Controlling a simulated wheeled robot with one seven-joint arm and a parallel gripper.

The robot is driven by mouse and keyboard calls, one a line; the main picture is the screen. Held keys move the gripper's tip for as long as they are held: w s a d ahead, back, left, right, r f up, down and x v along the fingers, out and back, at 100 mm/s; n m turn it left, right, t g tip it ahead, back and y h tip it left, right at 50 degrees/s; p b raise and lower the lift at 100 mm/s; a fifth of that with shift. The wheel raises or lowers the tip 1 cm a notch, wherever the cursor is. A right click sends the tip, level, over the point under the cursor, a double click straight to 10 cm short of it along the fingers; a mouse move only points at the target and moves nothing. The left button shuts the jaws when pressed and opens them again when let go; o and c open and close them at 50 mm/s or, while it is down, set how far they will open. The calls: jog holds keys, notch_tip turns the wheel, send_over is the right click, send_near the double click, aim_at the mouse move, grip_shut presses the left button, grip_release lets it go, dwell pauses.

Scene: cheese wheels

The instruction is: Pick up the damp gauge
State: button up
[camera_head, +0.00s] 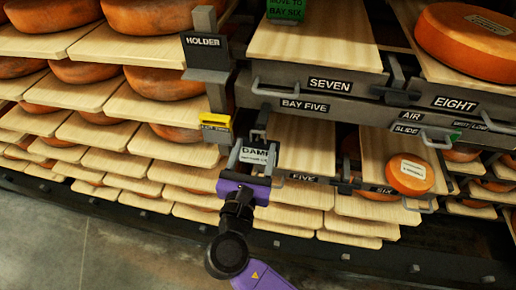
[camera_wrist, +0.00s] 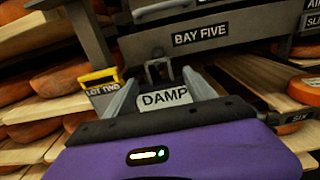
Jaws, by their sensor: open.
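The damp gauge (camera_head: 257,154) is a grey plate with a "DAMP" label and a dark hoop above it. It hangs in front of the shelves, just left of the board marked FIVE (camera_head: 303,155). In the wrist view the gauge (camera_wrist: 165,97) sits between the two fingers. My gripper (camera_head: 254,147) is open, with one grey finger on each side of the gauge. In the wrist view my gripper (camera_wrist: 160,84) shows clear slanted fingers. I cannot tell whether either finger touches the plate. The gauge's back and lower edge are hidden.
The BAY FIVE rail (camera_head: 305,106) runs just above my gripper. An orange cheese wheel (camera_head: 409,175) lies right. Open floor (camera_head: 100,245) is at lower left.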

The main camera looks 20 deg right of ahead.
jog(key=shift+x, duration=1.25)
grip_shut()
